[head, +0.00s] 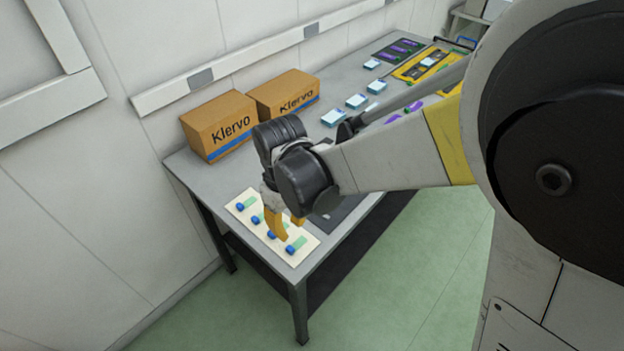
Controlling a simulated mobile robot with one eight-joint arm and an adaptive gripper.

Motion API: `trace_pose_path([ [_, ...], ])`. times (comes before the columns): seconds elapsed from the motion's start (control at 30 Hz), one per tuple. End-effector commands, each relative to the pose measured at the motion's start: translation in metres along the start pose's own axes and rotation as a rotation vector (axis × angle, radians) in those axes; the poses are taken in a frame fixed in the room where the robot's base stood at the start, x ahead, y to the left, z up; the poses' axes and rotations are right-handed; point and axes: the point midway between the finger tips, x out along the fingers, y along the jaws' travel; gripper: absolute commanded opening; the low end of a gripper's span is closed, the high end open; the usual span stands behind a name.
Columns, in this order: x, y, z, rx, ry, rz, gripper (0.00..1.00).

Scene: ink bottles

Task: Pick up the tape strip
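A cream board (312,241) lies at the table's near-left corner. Several small blue pieces (290,250) sit on it in a row, with pale green strips (300,242) beside them. These green strips look like the tape strips, but they are too small to be sure. My gripper (289,231), with orange fingers, points down over the board. The fingers look apart, with nothing visible between them. Its height above the board is hard to judge. The gripper and wrist hide part of the board and some of the strips.
Two cardboard boxes marked Klervo (222,126) stand along the wall side of the grey table (178,163). A dark mat (347,208) lies behind my wrist. White-and-blue packs (356,101) and a yellow tray (403,74) lie farther along. My arm crosses above the table.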

Motion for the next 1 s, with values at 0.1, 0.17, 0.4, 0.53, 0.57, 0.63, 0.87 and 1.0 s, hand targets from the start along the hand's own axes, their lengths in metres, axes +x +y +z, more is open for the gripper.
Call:
trace_pose_path([
  [0.1, 0.025, 0.0, 0.0, 0.001, 0.0, 0.0, 0.25],
  [0.17, 0.035, 0.0, 0.0, 0.001, 0.001, 0.0, 0.25],
  [0.4, 0.052, 0.0, 0.001, 0.003, 0.001, 0.0, 0.25],
  [0.53, 0.067, -0.001, 0.004, 0.003, 0.002, 0.0, 0.25],
  [0.57, 0.072, -0.002, 0.005, 0.003, 0.002, 0.0, 0.25],
  [0.63, 0.085, -0.003, 0.008, 0.003, 0.002, 0.001, 0.25],
  [0.87, 0.1, -0.003, 0.007, 0.003, 0.002, 0.001, 0.25],
  [1.0, 0.099, -0.003, 0.007, 0.003, 0.002, 0.001, 0.21],
])
